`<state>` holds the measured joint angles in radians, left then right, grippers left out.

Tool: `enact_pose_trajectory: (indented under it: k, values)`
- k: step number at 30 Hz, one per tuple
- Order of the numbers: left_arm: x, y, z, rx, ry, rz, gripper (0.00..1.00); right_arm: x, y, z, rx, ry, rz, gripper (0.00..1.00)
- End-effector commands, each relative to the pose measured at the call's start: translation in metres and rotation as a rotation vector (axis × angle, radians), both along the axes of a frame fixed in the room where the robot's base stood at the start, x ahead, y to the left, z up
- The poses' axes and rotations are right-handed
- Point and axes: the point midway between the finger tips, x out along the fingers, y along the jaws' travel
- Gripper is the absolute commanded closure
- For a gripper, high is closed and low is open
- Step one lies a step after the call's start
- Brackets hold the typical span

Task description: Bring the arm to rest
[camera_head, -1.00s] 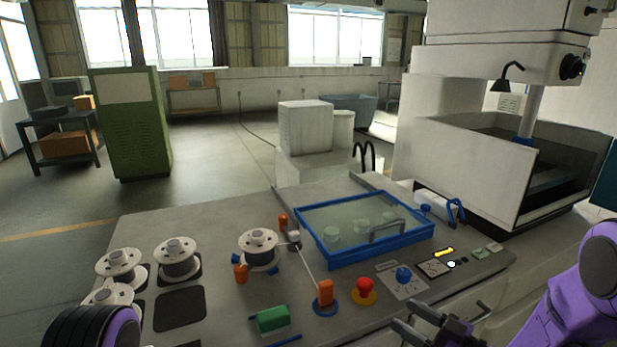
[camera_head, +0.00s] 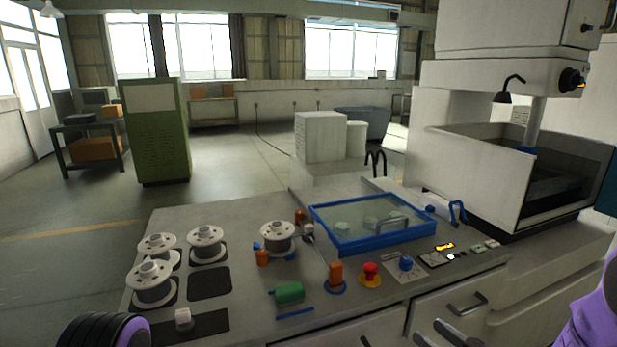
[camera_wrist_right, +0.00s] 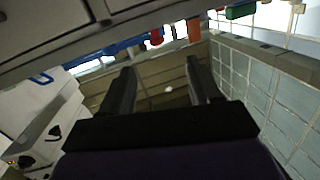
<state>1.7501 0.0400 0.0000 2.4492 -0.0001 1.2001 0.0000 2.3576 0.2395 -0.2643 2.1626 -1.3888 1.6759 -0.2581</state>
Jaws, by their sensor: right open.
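My right gripper (camera_head: 438,335) shows only by its dark fingertips at the bottom edge of the head view, low in front of the console's drawer front. In the right wrist view my right gripper (camera_wrist_right: 160,85) has its two dark fingers well apart with nothing between them. Part of my purple right arm (camera_head: 595,325) is at the lower right corner of the head view. Part of my left arm (camera_head: 105,332) shows at the lower left; its gripper is out of the picture.
The grey console (camera_head: 250,222) bears several wire spools, a blue-framed lid (camera_head: 345,245), a red knob (camera_head: 370,270) and a green part (camera_head: 289,292). A drawer handle (camera_head: 467,305) sticks out of its front near my right gripper. A large white machine (camera_head: 480,165) stands at the right.

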Motion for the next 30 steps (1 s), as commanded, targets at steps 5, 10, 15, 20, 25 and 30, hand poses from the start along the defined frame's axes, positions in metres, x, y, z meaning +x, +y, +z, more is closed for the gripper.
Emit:
enact_pose_trajectory:
  k: [5,10,15,20,25,30]
  values:
    - [0.000,0.000,0.000,-0.001,0.001,0.000,0.39,-0.004,-0.013,-0.033,0.033,0.135,-0.179,0.38]
    - [0.000,0.000,0.000,-0.001,0.001,0.000,0.39,-0.035,-0.028,-0.095,0.066,0.364,-0.417,0.38]
    - [0.000,0.000,0.000,-0.001,0.001,0.000,0.39,-0.133,-0.044,-0.188,0.053,0.731,-0.750,0.38]
    - [0.000,0.000,0.000,-0.001,0.001,0.000,0.39,-0.247,-0.045,-0.239,-0.037,1.015,-0.969,0.38]
    - [-0.001,0.000,0.000,-0.001,0.001,0.000,0.39,-0.308,-0.035,-0.260,-0.116,1.149,-0.974,0.38]
    - [0.000,0.000,0.000,-0.001,0.001,0.000,0.39,-0.314,-0.035,-0.263,-0.126,1.162,-0.974,0.38]
